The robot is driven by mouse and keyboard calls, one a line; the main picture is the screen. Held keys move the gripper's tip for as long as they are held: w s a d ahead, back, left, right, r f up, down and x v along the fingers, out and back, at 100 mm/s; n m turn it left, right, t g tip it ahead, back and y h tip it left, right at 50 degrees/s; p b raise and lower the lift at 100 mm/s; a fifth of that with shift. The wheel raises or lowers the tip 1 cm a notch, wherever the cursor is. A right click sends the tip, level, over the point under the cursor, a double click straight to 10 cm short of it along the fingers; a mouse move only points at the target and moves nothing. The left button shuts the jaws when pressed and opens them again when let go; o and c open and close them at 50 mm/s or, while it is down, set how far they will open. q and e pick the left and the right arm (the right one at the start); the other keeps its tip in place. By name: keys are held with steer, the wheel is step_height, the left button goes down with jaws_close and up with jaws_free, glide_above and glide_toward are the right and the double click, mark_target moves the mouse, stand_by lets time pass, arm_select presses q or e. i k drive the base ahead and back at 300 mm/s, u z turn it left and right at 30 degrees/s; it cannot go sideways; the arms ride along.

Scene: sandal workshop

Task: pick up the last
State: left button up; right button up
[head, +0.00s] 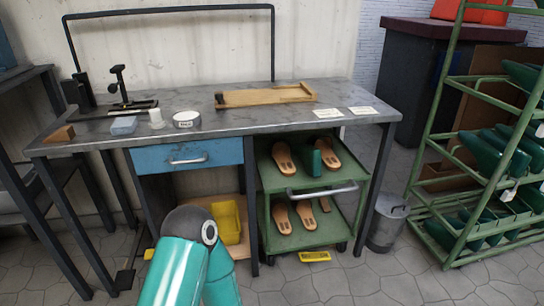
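Several dark green shapes that look like shoe lasts (485,153) lie on the sloped shelves of the green rack at the right, some with white tags. Another dark green piece (325,154) stands on the upper tray of the green trolley, between tan soles (284,158); I cannot tell whether it is a last. Neither of my grippers is in view. Only a teal and grey part of my arm shows at the bottom, left of the trolley.
The grey workbench (240,121) holds a wooden tray (265,101), a black clamp stand (120,88), small containers and cards. The green trolley (310,239) stands under it, beside a yellow bin (227,222). A metal bucket (387,223) stands between bench and rack (440,150). The front floor is clear.

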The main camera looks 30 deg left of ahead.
mark_target(311, 155)
steer(key=u, duration=0.25)
steer(key=i, duration=1)
steer(key=z, duration=0.1)
